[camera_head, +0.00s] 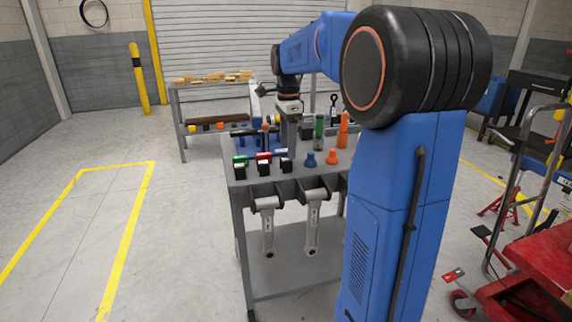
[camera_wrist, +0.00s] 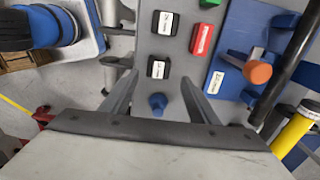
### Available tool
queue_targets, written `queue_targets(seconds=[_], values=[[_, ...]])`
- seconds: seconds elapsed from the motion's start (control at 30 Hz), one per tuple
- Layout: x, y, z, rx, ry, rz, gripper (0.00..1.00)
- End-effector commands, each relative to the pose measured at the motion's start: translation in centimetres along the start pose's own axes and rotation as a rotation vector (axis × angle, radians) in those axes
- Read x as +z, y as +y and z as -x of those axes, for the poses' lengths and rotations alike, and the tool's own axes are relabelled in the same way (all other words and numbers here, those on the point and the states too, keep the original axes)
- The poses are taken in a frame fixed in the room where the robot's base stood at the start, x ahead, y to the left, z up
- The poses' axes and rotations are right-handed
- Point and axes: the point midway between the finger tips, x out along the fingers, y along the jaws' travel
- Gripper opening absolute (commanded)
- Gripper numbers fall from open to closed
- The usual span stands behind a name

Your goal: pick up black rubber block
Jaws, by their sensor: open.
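Black rubber blocks with white labels sit on the grey cart top. In the wrist view, one black block (camera_wrist: 158,67) lies just beyond and between the fingertips, and another black block (camera_wrist: 165,22) is farther up. In the head view, black blocks (camera_head: 263,168) stand along the cart's near edge, one at the left (camera_head: 240,171) and one at the right (camera_head: 286,166). My gripper (camera_wrist: 158,82) is open and empty above the cart, pointing down; the head view also shows it (camera_head: 290,140). The label text is too small to read.
A blue cone-shaped piece (camera_wrist: 157,102) lies between my fingers in the wrist view. A red block (camera_wrist: 202,38) and a green block (camera_wrist: 209,3) are nearby. An orange cone (camera_head: 332,157) and a green bottle (camera_head: 319,132) stand on the cart (camera_head: 238,213). Metal links hang from its front.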

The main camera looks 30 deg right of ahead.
Motion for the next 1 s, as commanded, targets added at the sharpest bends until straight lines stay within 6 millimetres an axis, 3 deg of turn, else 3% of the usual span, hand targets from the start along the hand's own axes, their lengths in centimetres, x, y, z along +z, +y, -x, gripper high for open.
queue_targets(seconds=[0.4,0.73,0.93,1.0], values=[[0.3,0.4,-4.7,0.002,0.0,0.0,0.55],[0.3,0.4,-5.2,0.0,0.0,0.0,0.55],[0.3,0.4,-5.2,0.0,0.0,0.0,0.07],[0.3,0.4,-5.2,0.0,0.0,0.0,0.01]])
